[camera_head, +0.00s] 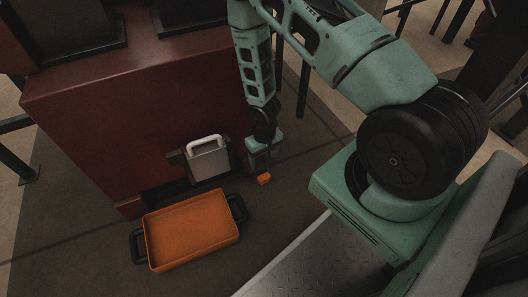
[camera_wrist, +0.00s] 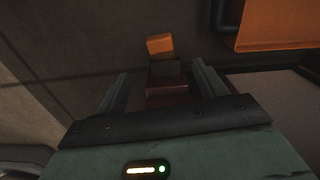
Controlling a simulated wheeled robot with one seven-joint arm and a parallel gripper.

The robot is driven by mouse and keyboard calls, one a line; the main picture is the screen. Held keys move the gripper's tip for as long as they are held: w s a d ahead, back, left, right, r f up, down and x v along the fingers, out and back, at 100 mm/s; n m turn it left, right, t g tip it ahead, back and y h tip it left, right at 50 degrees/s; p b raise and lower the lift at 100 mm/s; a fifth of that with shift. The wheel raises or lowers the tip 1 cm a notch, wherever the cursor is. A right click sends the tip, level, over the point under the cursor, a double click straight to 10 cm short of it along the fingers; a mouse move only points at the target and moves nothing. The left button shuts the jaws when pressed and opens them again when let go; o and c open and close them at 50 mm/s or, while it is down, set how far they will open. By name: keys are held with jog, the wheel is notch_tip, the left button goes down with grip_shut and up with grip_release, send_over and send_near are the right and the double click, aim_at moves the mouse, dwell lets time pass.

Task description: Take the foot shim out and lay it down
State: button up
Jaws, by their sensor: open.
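A small orange block (camera_head: 264,179), which looks like the foot shim, is low by the floor at the right end of the dark red press (camera_head: 95,100). It also shows in the wrist view (camera_wrist: 160,44), beyond my fingertips, against a dark block (camera_wrist: 165,68). I cannot tell whether it is wedged under that block. My gripper (camera_wrist: 160,77) is open, its fingers on either side of the dark and reddish blocks, not around the orange one. In the head view, my gripper (camera_head: 259,162) points down just above and behind the orange block.
An orange tray (camera_head: 190,232) with black handles lies on the floor in front of the press and looks empty. Its edge shows at the wrist view's upper right (camera_wrist: 280,25). A grey panel with a pale handle (camera_head: 208,158) is on the press, left of my gripper.

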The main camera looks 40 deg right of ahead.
aim_at(266, 182)
notch_tip(266, 182, down, 11)
jog(key=b, duration=0.5)
jog(key=c, duration=1.2)
jog(key=shift+o, duration=0.2)
jog(key=shift+r, duration=0.1)
jog(key=shift+s, duration=0.15)
jog(key=shift+s+a+p, duration=0.2)
jog(key=shift+s+p, duration=0.15)
jog(key=shift+s, duration=0.1)
jog(key=shift+s, duration=0.2)
jog(key=shift+s+a+p, duration=0.2)
jog(key=shift+s+p, duration=0.2)
jog(key=shift+s, duration=0.25)
